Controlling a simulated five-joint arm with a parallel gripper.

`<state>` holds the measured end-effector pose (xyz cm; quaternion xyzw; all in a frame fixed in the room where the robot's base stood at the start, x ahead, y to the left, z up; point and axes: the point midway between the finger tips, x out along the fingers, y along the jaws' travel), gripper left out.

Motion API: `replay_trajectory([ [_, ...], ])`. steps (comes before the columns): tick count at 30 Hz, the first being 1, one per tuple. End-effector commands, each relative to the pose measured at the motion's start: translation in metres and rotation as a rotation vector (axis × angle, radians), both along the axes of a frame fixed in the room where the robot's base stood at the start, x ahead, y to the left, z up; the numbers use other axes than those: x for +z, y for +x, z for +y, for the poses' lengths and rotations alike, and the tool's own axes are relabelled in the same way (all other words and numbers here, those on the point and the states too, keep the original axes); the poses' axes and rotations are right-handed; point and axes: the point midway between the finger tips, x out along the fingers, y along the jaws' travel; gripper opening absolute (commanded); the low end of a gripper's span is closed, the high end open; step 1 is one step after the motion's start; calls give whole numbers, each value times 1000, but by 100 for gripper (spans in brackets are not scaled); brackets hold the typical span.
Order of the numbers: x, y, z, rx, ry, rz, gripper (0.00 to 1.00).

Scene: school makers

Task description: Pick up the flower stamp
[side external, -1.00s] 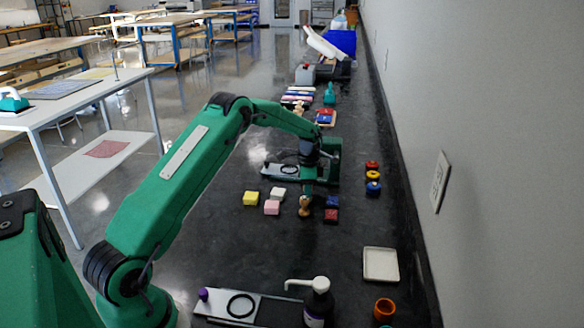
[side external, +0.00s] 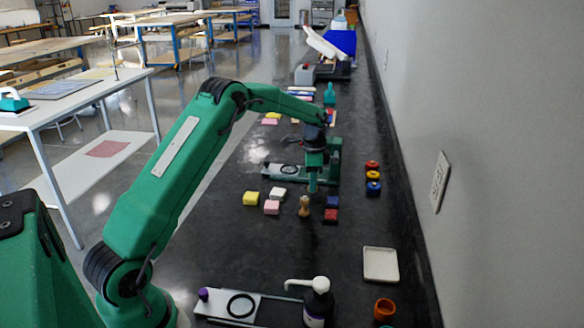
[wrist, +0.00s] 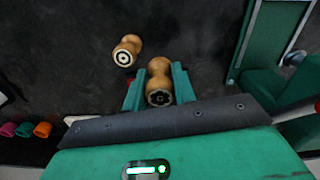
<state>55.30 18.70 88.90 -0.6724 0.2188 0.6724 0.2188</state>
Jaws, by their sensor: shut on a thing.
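My gripper (wrist: 158,76) is shut on a turned wooden stamp (wrist: 160,68). In the side view my gripper (side external: 313,183) is above the counter, behind the standing stamp (side external: 304,207). The held stamp cannot be made out there.
Blue (side external: 332,201) and red (side external: 331,215) blocks lie right. A green press (side external: 333,158) stands behind. A pump bottle (side external: 318,303) and square tray (side external: 380,264) are nearer the camera.

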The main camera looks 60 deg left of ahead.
Motion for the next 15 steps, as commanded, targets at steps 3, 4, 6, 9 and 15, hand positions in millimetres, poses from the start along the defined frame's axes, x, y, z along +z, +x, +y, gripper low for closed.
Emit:
replay_trajectory([
  [3,15,-3,-23,-3,0,-3,3],
  [4,18,-4,-28,-4,1,-2,3],
  [6,25,-6,-40,-3,1,-2,3],
  [9,34,-9,-55,-3,0,-1,3],
  [15,46,-13,-76,-1,0,-1,3],
])
